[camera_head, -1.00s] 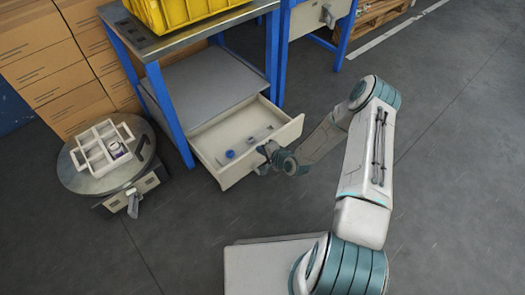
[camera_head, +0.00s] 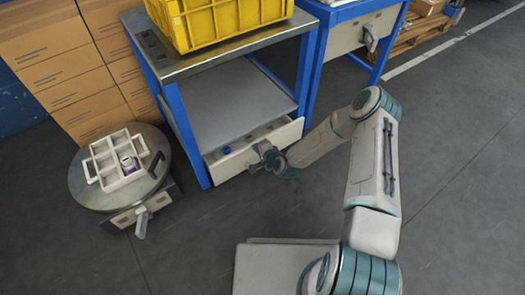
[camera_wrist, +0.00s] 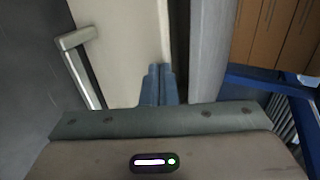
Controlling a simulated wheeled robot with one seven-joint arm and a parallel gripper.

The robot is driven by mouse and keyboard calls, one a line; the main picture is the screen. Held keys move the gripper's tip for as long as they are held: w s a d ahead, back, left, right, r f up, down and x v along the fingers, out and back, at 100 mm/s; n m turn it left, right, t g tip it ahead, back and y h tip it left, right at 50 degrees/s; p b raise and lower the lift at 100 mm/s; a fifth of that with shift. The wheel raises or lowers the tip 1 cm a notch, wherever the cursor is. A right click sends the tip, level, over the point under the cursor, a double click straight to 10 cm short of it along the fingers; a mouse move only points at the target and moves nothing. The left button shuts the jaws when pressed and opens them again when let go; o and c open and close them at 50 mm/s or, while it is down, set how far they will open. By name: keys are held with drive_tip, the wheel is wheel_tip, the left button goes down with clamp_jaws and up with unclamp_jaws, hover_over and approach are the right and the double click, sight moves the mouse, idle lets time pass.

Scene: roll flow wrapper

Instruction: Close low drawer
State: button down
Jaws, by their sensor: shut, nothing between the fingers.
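The low drawer (camera_head: 228,160) is a light grey drawer under the blue-framed workbench (camera_head: 222,58). It stands partly open by a small amount, with a blue round item (camera_head: 227,150) showing inside. My gripper (camera_head: 262,150) is at the drawer's front. In the wrist view my gripper (camera_wrist: 158,70) has its fingers together, pointing at the pale drawer front (camera_wrist: 125,45). A metal bar handle (camera_wrist: 80,65) shows to the left of the fingers. Whether the fingertips touch the front is hard to tell.
A yellow crate (camera_head: 215,22) stands on the workbench top. A round stand (camera_head: 90,190) with a white divided tray (camera_head: 112,185) is at the left. Cardboard boxes (camera_head: 60,60) are stacked behind. A second blue bench (camera_head: 350,40) stands at the right. The floor in front is clear.

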drive_tip(key=shift+w+a, duration=0.35)
drive_tip(key=shift+a, duration=0.2)
drive_tip(key=shift+s, duration=0.1)
